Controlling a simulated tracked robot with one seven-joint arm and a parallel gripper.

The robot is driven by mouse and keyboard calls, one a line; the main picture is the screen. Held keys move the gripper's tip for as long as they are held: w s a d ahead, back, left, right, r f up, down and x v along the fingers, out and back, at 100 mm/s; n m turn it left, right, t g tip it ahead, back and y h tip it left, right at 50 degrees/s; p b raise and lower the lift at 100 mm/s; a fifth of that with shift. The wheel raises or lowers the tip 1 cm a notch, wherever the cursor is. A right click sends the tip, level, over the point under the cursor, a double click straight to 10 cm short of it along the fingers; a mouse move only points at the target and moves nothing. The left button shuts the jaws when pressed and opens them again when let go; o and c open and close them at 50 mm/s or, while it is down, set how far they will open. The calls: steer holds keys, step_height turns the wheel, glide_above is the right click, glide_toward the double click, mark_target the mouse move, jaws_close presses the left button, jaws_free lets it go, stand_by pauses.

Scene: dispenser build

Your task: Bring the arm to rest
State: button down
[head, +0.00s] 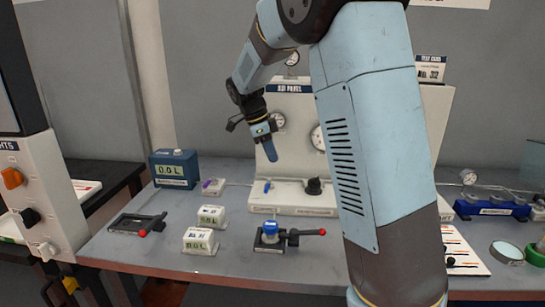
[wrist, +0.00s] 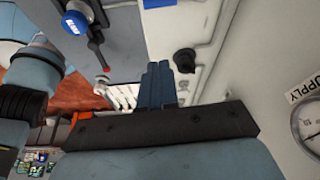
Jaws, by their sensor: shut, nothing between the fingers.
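My arm rises on the right of the head view and bends over to the left. My gripper (head: 271,154) hangs in the air in front of the white gauge panel (head: 294,110), above the bench, with its fingers pointing down. In the wrist view the blue fingers of my gripper (wrist: 158,70) are together with nothing between them. The gripper appears apart from the panel and the bench. My arm hides part of the panel and the bench behind it.
The grey bench (head: 180,262) carries a blue box reading 0.0 L (head: 174,169), small white boxes (head: 200,241), a blue-capped valve with a red-tipped lever (head: 287,236) and a black tool with a red tip (head: 138,225). A control cabinet (head: 40,190) stands left.

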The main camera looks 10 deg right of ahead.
steer(key=s+d+r+n+t+y, duration=0.1)
steer(key=s+d+r+n+t, duration=0.1)
steer(key=s+n, duration=0.5)
steer(key=s+d+r+n+t+y, duration=0.1)
steer(key=s+n, duration=0.5)
steer(key=s, duration=0.7)
steer(key=s+d+r+n+t+y, duration=0.1)
steer(key=s+d+r+n+t, duration=0.2)
steer(key=s+n, duration=0.4)
steer(key=s, duration=0.4)
steer(key=shift+d+r+n+y, duration=0.3)
steer(key=shift+y, duration=0.1)
steer(key=c, duration=1.8)
jaws_free()
